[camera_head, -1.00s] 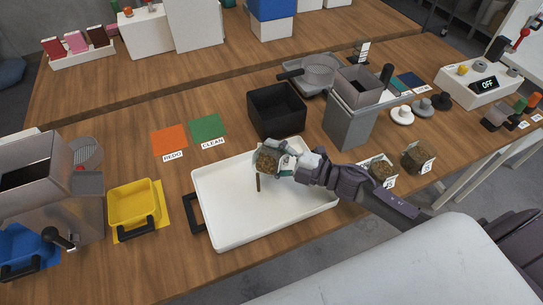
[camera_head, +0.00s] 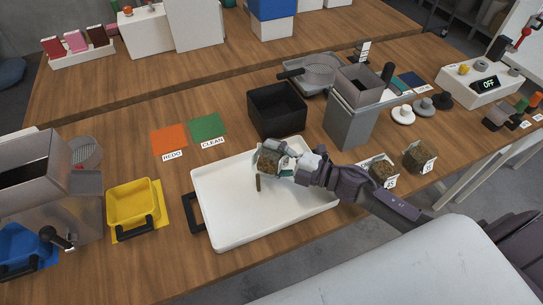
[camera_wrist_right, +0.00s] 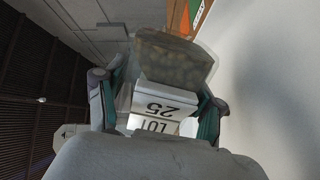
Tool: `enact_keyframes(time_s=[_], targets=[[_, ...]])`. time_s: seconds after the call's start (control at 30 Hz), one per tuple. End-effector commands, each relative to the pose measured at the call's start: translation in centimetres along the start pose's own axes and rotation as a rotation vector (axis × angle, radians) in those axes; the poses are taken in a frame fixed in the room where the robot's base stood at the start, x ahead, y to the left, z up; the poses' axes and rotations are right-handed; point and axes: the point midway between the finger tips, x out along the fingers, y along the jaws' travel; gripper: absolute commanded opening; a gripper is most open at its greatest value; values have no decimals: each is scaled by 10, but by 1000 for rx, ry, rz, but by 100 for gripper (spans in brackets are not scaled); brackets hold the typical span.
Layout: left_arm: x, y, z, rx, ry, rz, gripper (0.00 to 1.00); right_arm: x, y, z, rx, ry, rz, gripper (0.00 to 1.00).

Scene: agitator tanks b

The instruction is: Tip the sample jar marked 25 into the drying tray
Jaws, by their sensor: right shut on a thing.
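The sample jar marked 25 (camera_head: 268,162) is a clear jar with brown, grainy contents. My right gripper (camera_head: 284,161) is shut on it and holds it tilted above the white drying tray (camera_head: 228,222). In the right wrist view the jar (camera_wrist_right: 172,60) sits between the fingers of the gripper (camera_wrist_right: 158,106); its label (camera_wrist_right: 163,104) reads 25 and LOT, upside down in the picture. A short brown strip (camera_head: 258,184) shows below the jar over the tray, looking like falling contents. The jar's mouth cannot be made out. My left gripper is out of view.
Two similar jars (camera_head: 382,171) (camera_head: 418,157) stand right of the tray. A black bin (camera_head: 277,112) is behind it, a grey hopper unit (camera_head: 350,122) behind right. A yellow tray (camera_head: 133,204) is at left. Orange (camera_head: 169,139) and green (camera_head: 207,126) cards lie behind.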

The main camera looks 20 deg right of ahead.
Motion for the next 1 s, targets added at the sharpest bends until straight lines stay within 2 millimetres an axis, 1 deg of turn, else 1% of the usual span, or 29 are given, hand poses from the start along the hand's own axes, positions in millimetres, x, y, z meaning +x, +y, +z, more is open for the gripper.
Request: enact_keyframes(time_s=[0.23, 0.67, 1.0], targets=[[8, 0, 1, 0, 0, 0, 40, 0, -4, -1, -75, -1, 2, 0], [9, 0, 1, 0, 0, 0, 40, 0, -4, -1, -102, -2, 2, 0], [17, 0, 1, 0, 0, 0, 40, 0, -8, -2, -194, -6, 3, 0]])
